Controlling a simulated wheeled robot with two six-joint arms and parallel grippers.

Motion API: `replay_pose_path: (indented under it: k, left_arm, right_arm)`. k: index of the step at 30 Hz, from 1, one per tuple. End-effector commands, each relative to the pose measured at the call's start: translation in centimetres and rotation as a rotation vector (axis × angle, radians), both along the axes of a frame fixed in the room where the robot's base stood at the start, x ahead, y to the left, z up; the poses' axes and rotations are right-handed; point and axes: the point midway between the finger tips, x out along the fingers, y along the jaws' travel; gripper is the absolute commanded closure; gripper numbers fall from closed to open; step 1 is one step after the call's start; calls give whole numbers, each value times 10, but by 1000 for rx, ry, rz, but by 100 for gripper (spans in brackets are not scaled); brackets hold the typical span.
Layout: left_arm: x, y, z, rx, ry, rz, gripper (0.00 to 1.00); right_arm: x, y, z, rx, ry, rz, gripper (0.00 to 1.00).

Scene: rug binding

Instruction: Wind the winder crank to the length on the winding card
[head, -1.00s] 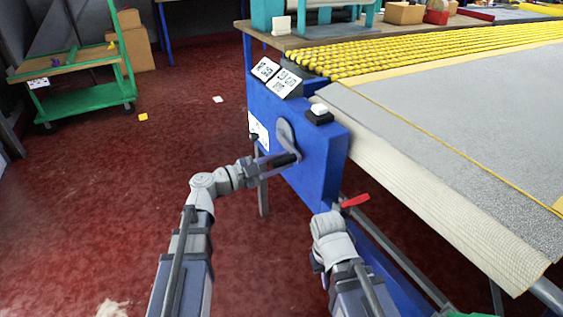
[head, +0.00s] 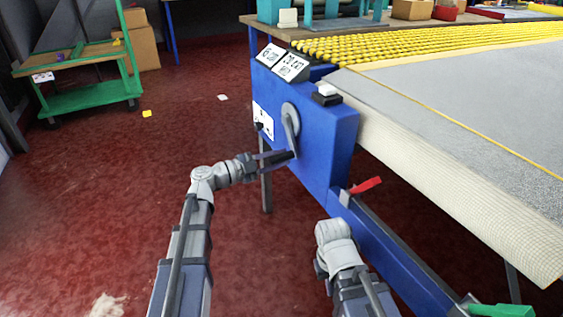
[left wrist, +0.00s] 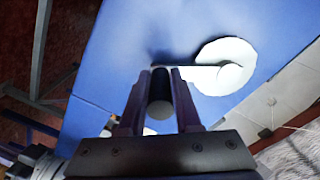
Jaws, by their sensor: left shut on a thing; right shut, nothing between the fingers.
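The blue winder (head: 325,135) stands at the end of the long table. Its grey crank (head: 291,122) is on the side facing me, with the arm hanging roughly downward from the round hub. My left gripper (head: 290,156) is shut on the crank's dark handle; the left wrist view shows the handle (left wrist: 160,88) between both fingers and the pale hub (left wrist: 226,66) to the right. Two white cards or displays (head: 270,55) (head: 292,67) sit on top of the winder, their print too small to read surely. My right arm is lower right of the crank; its fingers are hidden.
A black-and-white button box (head: 327,95) sits on the winder's top. A red lever (head: 366,185) stands on the blue rail (head: 385,240) below. The grey rug (head: 450,110) with yellow edging covers the table at right. A green cart (head: 90,100) is far left; red floor between is mostly clear.

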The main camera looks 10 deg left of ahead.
Motion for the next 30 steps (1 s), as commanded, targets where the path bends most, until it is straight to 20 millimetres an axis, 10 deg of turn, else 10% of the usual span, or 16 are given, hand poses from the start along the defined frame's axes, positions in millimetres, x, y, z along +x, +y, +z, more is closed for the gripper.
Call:
replay_pose_path:
  k: [19,30]
  left_arm:
    - [5,3,0,-5,1,7,39]
    - [-1,11,0,-5,1,10,38]
  right_arm:
    - [0,0,0,0,0,0,100]
    - [0,0,0,0,0,0,100]
